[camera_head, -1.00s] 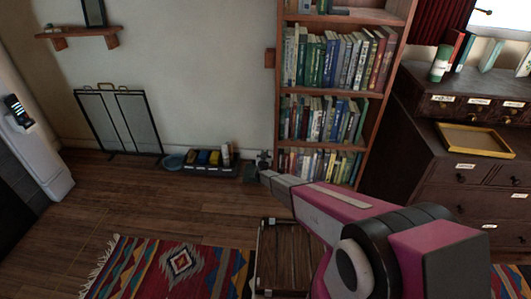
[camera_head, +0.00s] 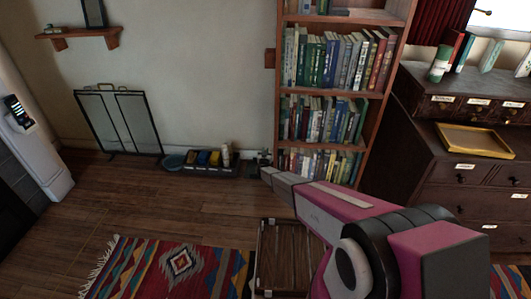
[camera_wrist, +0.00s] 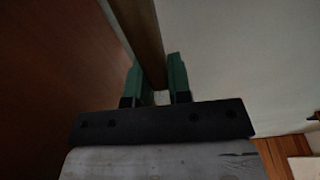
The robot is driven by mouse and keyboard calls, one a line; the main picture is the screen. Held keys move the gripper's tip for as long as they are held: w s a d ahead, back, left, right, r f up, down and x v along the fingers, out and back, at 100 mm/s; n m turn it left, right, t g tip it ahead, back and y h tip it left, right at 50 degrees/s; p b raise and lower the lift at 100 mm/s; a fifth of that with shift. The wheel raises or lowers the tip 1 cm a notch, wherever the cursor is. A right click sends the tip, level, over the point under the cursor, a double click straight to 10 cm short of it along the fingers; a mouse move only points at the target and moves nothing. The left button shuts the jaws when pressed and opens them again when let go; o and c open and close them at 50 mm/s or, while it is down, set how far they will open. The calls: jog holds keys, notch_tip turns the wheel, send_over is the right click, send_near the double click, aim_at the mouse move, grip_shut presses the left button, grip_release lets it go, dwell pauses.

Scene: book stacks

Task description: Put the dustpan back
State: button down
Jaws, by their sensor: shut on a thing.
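My gripper (camera_head: 263,160) is at the far end of my pink arm, low beside the left side of the bookcase, small and dark in the head view. In the wrist view, the green fingers of my gripper (camera_wrist: 156,78) are shut on a brown wooden bar (camera_wrist: 143,35), which looks like a handle and runs up out of the picture. I cannot tell whether this bar belongs to the dustpan. No dustpan shape shows clearly in either view; its pan may be hidden or too small to make out.
The bookcase (camera_head: 283,110) stands close on the right of my gripper, with the pale wall (camera_head: 205,75) behind. A wooden crate (camera_head: 262,255) stands nearer. The floor (camera_head: 120,200) left is clear.

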jog(key=shift+f, duration=0.1)
jog(key=c, duration=1.1)
grip_release()
jog(key=shift+o, duration=0.2)
jog(key=shift+s, duration=0.15)
jog(key=s+f, duration=0.1)
jog(key=s, duration=1)
jog(key=shift+s+a+f, duration=0.2)
jog(key=shift+s+f, duration=0.1)
jog(key=shift+f, duration=0.05)
